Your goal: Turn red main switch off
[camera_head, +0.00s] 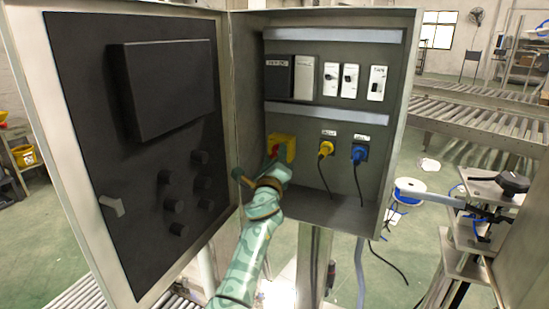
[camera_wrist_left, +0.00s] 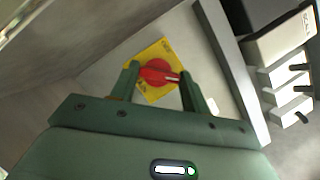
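The red main switch (camera_wrist_left: 158,72) is a round red knob on a square yellow plate (camera_wrist_left: 152,52) in the left wrist view. In the head view the yellow plate (camera_head: 286,143) sits at the lower left inside the open cabinet, with the knob partly hidden by my gripper. My left gripper (camera_wrist_left: 158,76) has its two green fingers apart, one on each side of the knob. I cannot tell whether they touch it. In the head view my left gripper (camera_head: 274,163) is right in front of the switch. My right gripper is not in view.
The open cabinet door (camera_head: 135,140) stands to the left of my arm. Right of the switch are a yellow plug (camera_head: 326,148) and a blue plug (camera_head: 359,154) with hanging cables. Several white modules (camera_head: 350,80) sit above. A metal stand (camera_head: 470,230) is at the right.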

